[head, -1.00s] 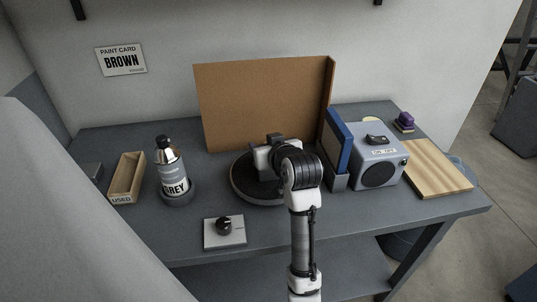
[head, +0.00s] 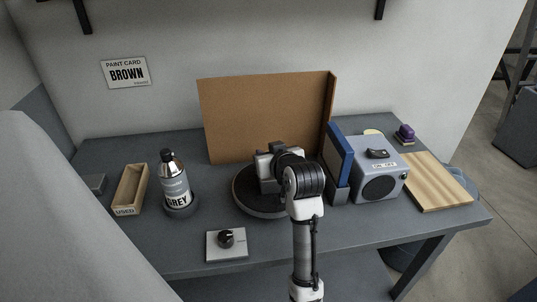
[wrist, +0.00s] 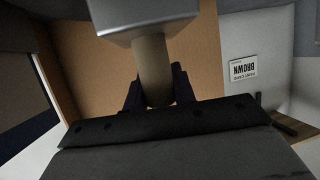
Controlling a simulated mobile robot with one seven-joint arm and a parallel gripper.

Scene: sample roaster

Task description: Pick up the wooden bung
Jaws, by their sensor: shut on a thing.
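The wooden bung (wrist: 154,68) is a tan cylinder in the wrist view, between the two dark fingers of my gripper (wrist: 157,92). The gripper is shut on it. The bung's far end meets a grey block-like thing (wrist: 150,12) at the top of the wrist view; I cannot tell whether they are joined. In the head view my gripper (head: 271,163) is over the dark round turntable (head: 243,205), in front of the brown board (head: 262,115). My arm and gripper hide the bung there.
A blue panel (head: 338,160) and a grey box (head: 378,185) stand close at the right, with a wooden board (head: 438,182) beyond.

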